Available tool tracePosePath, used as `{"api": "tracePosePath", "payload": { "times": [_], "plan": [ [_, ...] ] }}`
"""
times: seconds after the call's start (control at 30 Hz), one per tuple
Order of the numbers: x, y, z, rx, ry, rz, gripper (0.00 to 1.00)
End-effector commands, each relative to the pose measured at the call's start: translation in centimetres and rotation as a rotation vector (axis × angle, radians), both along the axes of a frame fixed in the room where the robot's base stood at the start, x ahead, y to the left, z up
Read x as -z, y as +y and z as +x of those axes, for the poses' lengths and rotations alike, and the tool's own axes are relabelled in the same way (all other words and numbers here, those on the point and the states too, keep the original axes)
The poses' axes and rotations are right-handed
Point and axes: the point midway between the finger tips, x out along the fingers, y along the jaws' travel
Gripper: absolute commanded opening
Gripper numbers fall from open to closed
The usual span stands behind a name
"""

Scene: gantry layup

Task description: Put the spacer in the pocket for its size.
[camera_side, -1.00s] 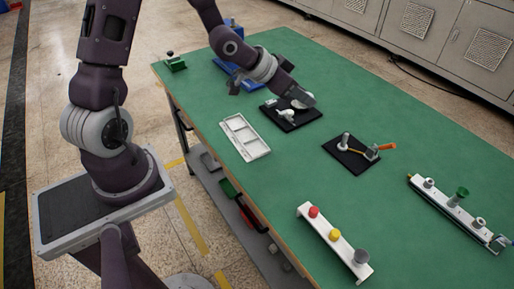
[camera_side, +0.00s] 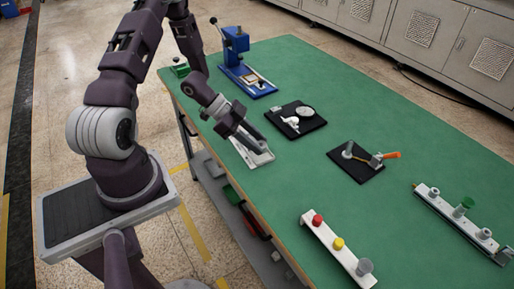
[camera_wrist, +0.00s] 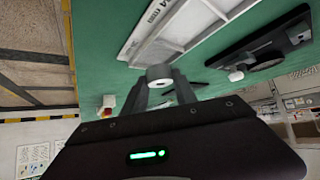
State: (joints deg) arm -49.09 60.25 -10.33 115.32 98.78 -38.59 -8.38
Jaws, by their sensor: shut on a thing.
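My gripper (camera_side: 262,150) is over the white pocket tray (camera_side: 239,107) near the left table edge. In the wrist view its two fingers (camera_wrist: 160,88) are shut on the spacer (camera_wrist: 159,73), a small pale grey ring with a dark hole. The spacer is at the fingertips; in the side view I cannot make it out. The tray (camera_wrist: 150,42) also shows in the wrist view, with raised dividers and printed lettering, beyond the spacer. My arm hides much of the tray in the side view, and I cannot tell which pocket is under the spacer.
Another black mat (camera_side: 365,174) holds an orange-handled tool. A blue press (camera_side: 236,50) stands behind. A white button strip (camera_side: 325,243) lies in front. The green table is clear between them.

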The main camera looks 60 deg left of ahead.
Motion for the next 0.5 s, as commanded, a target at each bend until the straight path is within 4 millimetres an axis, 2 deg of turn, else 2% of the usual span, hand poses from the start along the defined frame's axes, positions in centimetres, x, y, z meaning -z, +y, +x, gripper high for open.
{"api": "tracePosePath", "payload": {
  "times": [0.03,0.13,0.47,0.5],
  "plan": [
    [1.0,0.0,0.0,-0.001,0.002,-0.004,0.0],
    [2.1,0.0,0.0,-0.001,0.0,-0.001,0.0],
    [2.4,0.0,0.0,0.0,0.0,0.0,0.0],
    [2.5,0.0,0.0,0.0,0.0,0.0,0.35]
  ]
}}
